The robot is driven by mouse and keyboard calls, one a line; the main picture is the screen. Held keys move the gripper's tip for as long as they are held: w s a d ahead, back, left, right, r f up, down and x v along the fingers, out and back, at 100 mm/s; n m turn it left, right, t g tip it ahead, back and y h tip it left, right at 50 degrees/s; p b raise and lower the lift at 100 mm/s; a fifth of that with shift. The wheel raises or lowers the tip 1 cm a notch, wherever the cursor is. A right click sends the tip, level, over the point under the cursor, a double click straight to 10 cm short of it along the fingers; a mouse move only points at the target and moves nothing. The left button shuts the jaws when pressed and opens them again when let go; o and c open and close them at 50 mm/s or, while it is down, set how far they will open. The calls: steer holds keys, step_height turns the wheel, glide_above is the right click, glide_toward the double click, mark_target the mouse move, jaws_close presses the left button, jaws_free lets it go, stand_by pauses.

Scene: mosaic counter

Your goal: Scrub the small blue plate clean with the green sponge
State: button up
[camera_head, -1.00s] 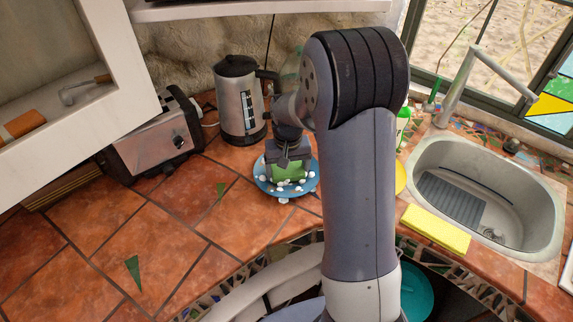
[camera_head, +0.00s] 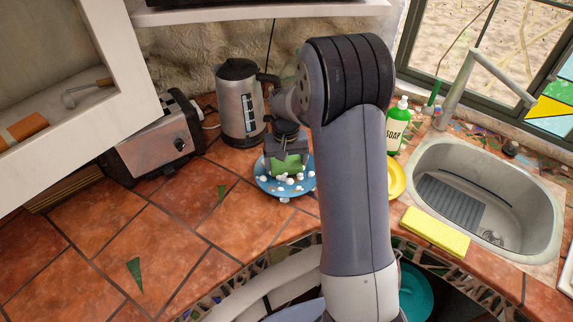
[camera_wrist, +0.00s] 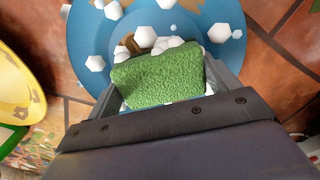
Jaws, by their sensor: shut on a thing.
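The small blue plate (camera_head: 265,185) lies on the tiled counter in front of the kettle. White foam bits and brownish stains show on it in the wrist view (camera_wrist: 88,38). My gripper (camera_head: 286,160) is over the plate, shut on the green sponge (camera_head: 287,167). In the wrist view the sponge (camera_wrist: 158,78) sits between the two fingers of my gripper (camera_wrist: 165,88), with foam along its far edge. The sponge is at the plate's surface; whether it touches is hard to tell. Part of the plate is hidden by the sponge and gripper.
A yellow plate (camera_head: 396,180) stands right of my arm, with a green soap bottle (camera_head: 397,128) behind it. A yellow sponge (camera_head: 436,232) lies before the sink (camera_head: 428,160). The kettle (camera_head: 241,105) and toaster (camera_head: 155,140) stand behind left. The left counter is mostly clear.

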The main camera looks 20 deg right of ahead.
mark_target(289, 181)
steer(key=shift+s, duration=0.1)
steer(key=shift+s+a+f+b, duration=0.15)
steer(key=shift+s+b, duration=0.35)
steer(key=shift+s, duration=1.1)
steer(key=shift+w, duration=0.25)
steer(key=shift+w+p, duration=0.35)
steer(key=shift+w, duration=1.1)
steer(key=shift+s+f+b, duration=0.1)
steer(key=shift+s+b, duration=0.4)
steer(key=shift+s, duration=1.3)
